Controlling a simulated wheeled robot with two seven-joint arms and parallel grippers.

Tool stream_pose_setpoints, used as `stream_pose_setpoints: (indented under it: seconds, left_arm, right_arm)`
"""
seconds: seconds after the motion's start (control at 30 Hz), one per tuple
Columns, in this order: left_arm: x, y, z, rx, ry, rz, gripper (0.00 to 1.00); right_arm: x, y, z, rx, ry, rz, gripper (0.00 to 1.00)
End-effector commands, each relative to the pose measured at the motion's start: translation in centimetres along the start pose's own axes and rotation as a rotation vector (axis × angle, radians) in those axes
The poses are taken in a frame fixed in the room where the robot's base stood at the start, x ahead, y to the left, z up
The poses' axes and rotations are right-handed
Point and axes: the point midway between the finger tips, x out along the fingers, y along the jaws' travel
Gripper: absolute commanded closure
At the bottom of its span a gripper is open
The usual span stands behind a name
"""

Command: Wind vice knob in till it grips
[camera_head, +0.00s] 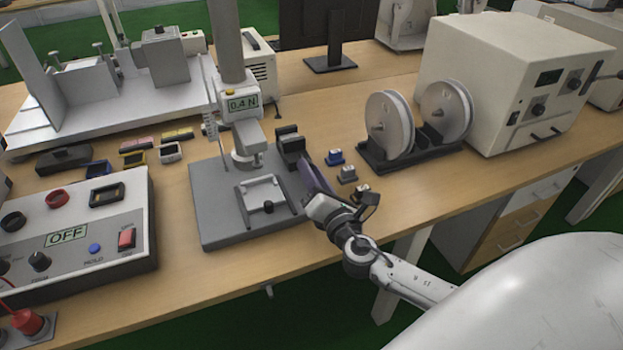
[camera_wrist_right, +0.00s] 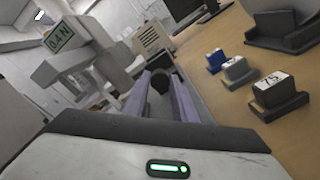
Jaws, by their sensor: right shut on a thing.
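The test stand has a grey base plate (camera_head: 222,222) with a force gauge (camera_head: 243,103) reading 0.4 N above it. A light frame-like fixture with a small black knob (camera_head: 268,207) sits on the plate. A dark block (camera_head: 290,143) stands at the plate's right rear. My right gripper (camera_head: 308,170) reaches to this block from the front right. In the right wrist view, its purple fingers (camera_wrist_right: 165,97) are closed about a dark round knob (camera_wrist_right: 160,82). The fingers partly hide the knob, and I cannot tell whether the vice jaws touch anything. My left gripper is not in view.
Small weight-like blocks, one blue (camera_head: 335,157), stand right of my gripper. A twin-reel holder (camera_head: 405,150) and a large beige instrument (camera_head: 510,80) are farther right. A control box showing OFF (camera_head: 75,225) is at left. Some bare table lies at the front.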

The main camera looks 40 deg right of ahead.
Motion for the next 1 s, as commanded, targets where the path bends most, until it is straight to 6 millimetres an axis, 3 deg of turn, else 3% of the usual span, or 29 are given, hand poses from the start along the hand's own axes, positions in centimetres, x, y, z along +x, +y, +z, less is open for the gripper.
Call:
stream_pose_setpoints:
  seconds: [0.5,1.0]
  left_arm:
    - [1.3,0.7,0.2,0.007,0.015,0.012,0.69]
    - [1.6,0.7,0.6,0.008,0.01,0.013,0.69]
  right_arm:
    - [0.0,-0.3,-0.1,0.437,0.009,-0.004,0.98]
    - [0.0,-0.2,0.0,0.596,0.015,-0.004,0.98]
